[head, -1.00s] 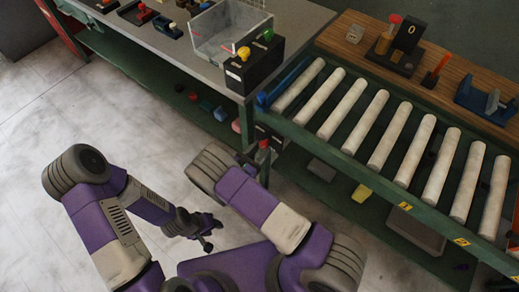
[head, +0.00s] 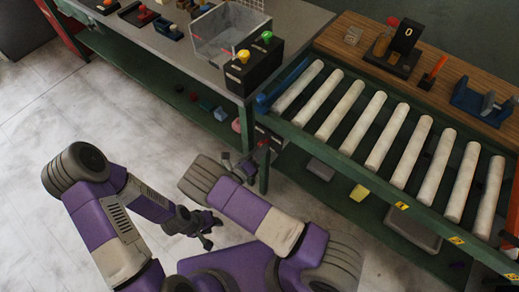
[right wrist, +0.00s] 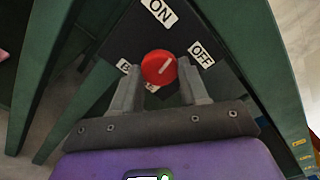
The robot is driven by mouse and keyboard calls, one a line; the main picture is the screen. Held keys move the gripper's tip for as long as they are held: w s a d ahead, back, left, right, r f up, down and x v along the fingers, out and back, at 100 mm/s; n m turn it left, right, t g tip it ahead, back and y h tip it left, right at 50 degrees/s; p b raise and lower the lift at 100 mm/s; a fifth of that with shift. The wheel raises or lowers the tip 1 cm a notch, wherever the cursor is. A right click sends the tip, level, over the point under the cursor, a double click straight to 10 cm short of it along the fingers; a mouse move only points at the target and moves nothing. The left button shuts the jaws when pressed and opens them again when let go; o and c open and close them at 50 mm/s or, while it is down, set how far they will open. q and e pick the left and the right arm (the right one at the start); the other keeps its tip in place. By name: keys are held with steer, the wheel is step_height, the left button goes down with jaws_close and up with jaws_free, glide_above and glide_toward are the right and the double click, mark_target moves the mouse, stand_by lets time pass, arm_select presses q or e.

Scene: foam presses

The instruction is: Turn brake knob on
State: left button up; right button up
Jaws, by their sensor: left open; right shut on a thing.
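The red brake knob (right wrist: 158,68) is round with a white mark and sits on a dark panel (right wrist: 125,42) in the right wrist view. An ON label (right wrist: 158,11) lies above it, an OFF label (right wrist: 201,54) to its right. The mark points up and right, nearer OFF than ON. A third label below left is partly hidden by a finger. My right gripper (right wrist: 161,84) is shut on the knob, one finger at each side. In the head view my right gripper (head: 243,163) is at the bench leg. My left gripper (head: 208,232) is open and empty above the floor.
A roller conveyor (head: 373,132) with a green frame runs to the right. A grey bench (head: 180,47) at upper left carries a clear bin (head: 228,35) and a black box (head: 238,75) with yellow and green buttons. Green posts flank the knob panel. The floor at left is clear.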

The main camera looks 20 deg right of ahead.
steer(key=shift+n+p, duration=0.5)
steer(key=shift+n, duration=3)
steer(key=o, duration=1.1)
steer(key=shift+c, duration=0.2)
steer(key=shift+r, duration=0.15)
step_height(320, 180, up, 10)
steer(key=p, duration=0.3)
